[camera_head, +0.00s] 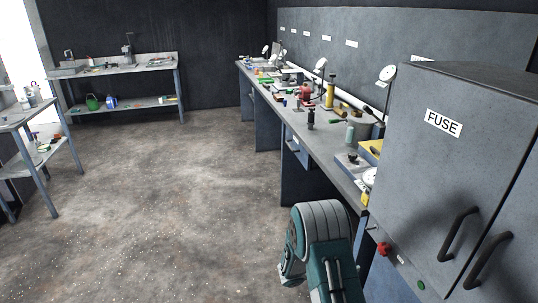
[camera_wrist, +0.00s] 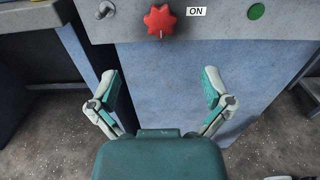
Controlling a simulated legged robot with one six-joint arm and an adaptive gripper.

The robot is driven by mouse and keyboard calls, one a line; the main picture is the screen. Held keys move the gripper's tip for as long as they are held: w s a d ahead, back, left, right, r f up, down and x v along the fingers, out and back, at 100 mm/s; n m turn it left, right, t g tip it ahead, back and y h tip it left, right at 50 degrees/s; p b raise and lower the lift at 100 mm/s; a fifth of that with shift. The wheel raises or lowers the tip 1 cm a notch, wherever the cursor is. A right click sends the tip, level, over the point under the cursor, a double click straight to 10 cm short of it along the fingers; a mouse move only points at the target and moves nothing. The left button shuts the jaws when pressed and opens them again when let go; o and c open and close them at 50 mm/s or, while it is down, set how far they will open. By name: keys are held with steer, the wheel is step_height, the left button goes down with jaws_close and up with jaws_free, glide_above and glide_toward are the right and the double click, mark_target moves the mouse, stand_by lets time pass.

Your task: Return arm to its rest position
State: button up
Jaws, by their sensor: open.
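My arm (camera_head: 322,245) shows at the bottom of the head view, in front of the grey fuse cabinet; the gripper's fingers cannot be made out there. In the wrist view my gripper (camera_wrist: 160,88) is open and empty, its two teal-padded fingers spread wide. It faces the blue-grey front panel (camera_wrist: 175,75) under a red knob (camera_wrist: 159,20). The knob sits above and between the fingers, with an "ON" label (camera_wrist: 197,12) to its right. It also shows in the head view as a red knob (camera_head: 383,249) on the cabinet's lower front.
The fuse cabinet (camera_head: 440,160) with dark handles (camera_head: 458,234) stands close at the right. A green button (camera_wrist: 257,11) is right of the knob. A long cluttered workbench (camera_head: 328,158) runs back along the right wall. A shelf table (camera_head: 120,68) stands at the back. The floor (camera_head: 180,190) is clear.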

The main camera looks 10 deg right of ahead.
steer(key=s+a+r+m+g+y, duration=0.2)
steer(key=s+r+m+y, duration=0.3)
steer(key=r, duration=0.3)
steer(key=s+a+r+m+g+y, duration=0.25)
steer(key=s+r+m, duration=0.25)
steer(key=s+r, duration=0.25)
steer(key=s+a+r+m+t+y, duration=0.4)
steer(key=s+a+r+y, duration=0.1)
steer(key=s+a, duration=0.2)
steer(key=s+a+r+m+t+y, duration=0.5)
steer(key=s+a, duration=0.2)
steer(key=a, duration=0.2)
steer(key=shift+r, duration=0.35)
steer(key=shift+y, duration=0.25)
